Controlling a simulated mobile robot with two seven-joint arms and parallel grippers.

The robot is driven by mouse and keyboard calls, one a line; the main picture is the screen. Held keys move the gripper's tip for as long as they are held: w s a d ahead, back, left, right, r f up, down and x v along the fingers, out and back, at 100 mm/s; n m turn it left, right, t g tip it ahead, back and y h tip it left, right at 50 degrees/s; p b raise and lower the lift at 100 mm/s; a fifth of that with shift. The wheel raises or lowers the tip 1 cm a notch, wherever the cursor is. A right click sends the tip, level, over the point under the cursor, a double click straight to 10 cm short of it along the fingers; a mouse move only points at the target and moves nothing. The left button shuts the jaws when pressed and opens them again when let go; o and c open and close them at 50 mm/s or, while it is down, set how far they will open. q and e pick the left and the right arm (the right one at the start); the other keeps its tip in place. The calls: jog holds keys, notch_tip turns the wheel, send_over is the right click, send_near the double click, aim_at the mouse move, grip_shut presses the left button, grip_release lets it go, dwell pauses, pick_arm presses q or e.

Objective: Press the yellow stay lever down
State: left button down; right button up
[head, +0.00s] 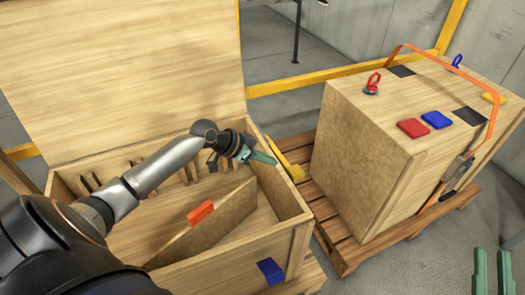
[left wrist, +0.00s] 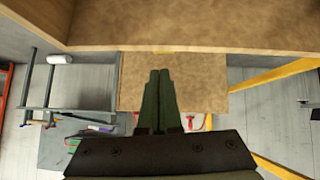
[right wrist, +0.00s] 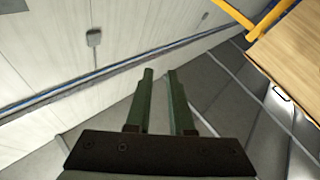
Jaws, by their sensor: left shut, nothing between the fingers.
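The yellow stay lever (head: 292,170) shows at the outer right side of the open wooden crate (head: 298,205), just below its rim. My left gripper (head: 270,160) is shut and empty, its fingertips just left of the lever. I cannot tell if they touch it. In the left wrist view the shut fingers (left wrist: 159,72) point at a wooden surface, with a thin yellow strip just beyond the tips. My right gripper (head: 493,265) is open and empty at the lower right, far from the crate. It also shows in the right wrist view (right wrist: 158,75), fingers apart.
The crate's lid (head: 120,70) stands raised behind it. Inside is a slanted board (head: 210,225) with an orange block (head: 200,212). A blue block (head: 271,271) is on the crate's front. A closed wooden box (head: 365,165) with an orange strap stands on a pallet (head: 345,250) at right.

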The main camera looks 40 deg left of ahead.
grip_shut()
pick_arm(q)
jog(key=s+d+r+t, duration=0.2)
jog(key=d+t, duration=0.1)
jog(key=d, duration=0.3)
jog(key=s+d+r+t, duration=0.2)
jog(key=s+d+t, duration=0.1)
jog(key=d, duration=0.4)
jog(key=s+d+r+m+t+h, duration=0.1)
jog(key=s+d+r+t, duration=0.1)
jog(key=s+r, duration=0.3)
jog(key=s+d+r+m+t+h, duration=0.1)
jog(key=s+r+t, duration=0.4)
jog(key=r, duration=0.6)
jog(key=d+h, duration=0.1)
jog(key=d, duration=0.1)
jog(key=shift+d, duration=0.35)
jog(key=shift+a, duration=0.15)
pick_arm(e)
jog(key=shift+a, duration=0.1)
